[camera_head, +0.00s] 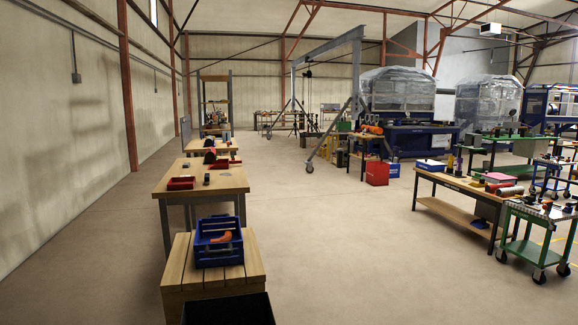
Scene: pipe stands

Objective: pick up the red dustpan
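No gripper of mine is in view. A small red item (180,183) lies near the left front of a wooden table (225,181). It looks like a shallow tray or bin, and I cannot tell if it is a dustpan. Another red item (219,163) lies farther back beside a dark rounded object (210,155); it is too small to name for sure. Nothing in view is clearly the red dustpan.
A blue crate (218,250) with an orange-handled tool stands on a slatted wooden table (176,277) in front. A black box-like shape is at the bottom edge. Open floor (330,240) lies between this row and the workbench (450,185) at right.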

